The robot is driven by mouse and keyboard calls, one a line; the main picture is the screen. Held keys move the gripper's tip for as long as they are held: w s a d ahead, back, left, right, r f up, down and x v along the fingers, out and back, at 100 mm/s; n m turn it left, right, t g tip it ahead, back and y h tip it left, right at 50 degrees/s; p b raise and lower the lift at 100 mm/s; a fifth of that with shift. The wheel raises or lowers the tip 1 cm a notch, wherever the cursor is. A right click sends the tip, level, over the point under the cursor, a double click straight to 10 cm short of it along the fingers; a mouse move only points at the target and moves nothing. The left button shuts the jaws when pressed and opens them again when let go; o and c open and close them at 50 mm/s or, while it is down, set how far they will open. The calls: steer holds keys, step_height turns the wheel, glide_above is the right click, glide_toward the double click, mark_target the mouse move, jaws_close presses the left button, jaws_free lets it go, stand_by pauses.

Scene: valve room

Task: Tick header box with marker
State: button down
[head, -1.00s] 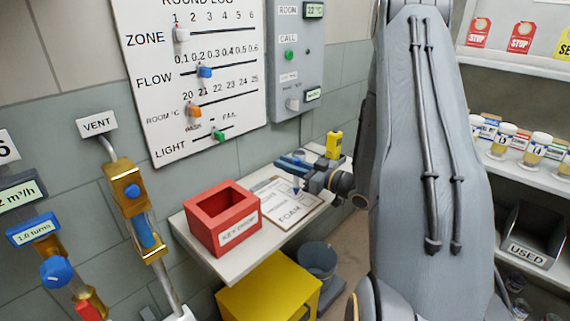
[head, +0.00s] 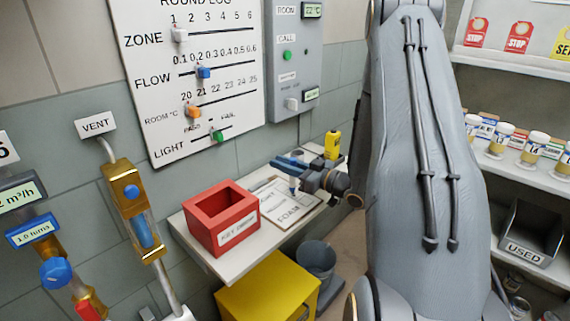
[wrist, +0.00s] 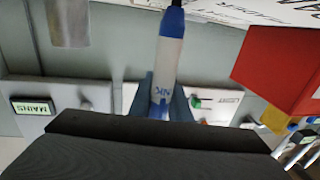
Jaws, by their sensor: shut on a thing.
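My gripper (head: 290,165) is shut on a white marker with blue ends (wrist: 168,60). In the head view the marker (head: 293,186) hangs below the blue fingers, over the form on its clipboard (head: 300,208). In the wrist view the marker's blue end points up at the picture's top edge, where part of a white printed surface (wrist: 240,12) shows. I cannot tell whether the tip touches the paper. The header box and any mark in it are too small or hidden to make out.
A red open box (head: 222,228) stands on the shelf just left of the clipboard. A yellow device (head: 333,144) stands behind it. The round log board (head: 190,75) and a grey panel (head: 293,70) are on the wall. A grey bin (head: 316,262) and yellow box (head: 268,288) are below.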

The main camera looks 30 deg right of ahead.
steer(key=shift+w+a+f, duration=0.1)
steer(key=shift+w+a, duration=0.05)
steer(key=shift+a, duration=0.3)
steer(key=shift+d, duration=0.15)
steer(key=shift+s+d, duration=0.25)
steer(key=shift+d, duration=0.35)
steer(key=shift+s+a+p, duration=0.15)
steer(key=shift+p, duration=0.2)
steer(key=shift+s+a, duration=0.2)
steer(key=shift+a, duration=0.05)
step_height(320, 180, up, 8)
steer(key=p, duration=0.6)
stand_by(0.6)
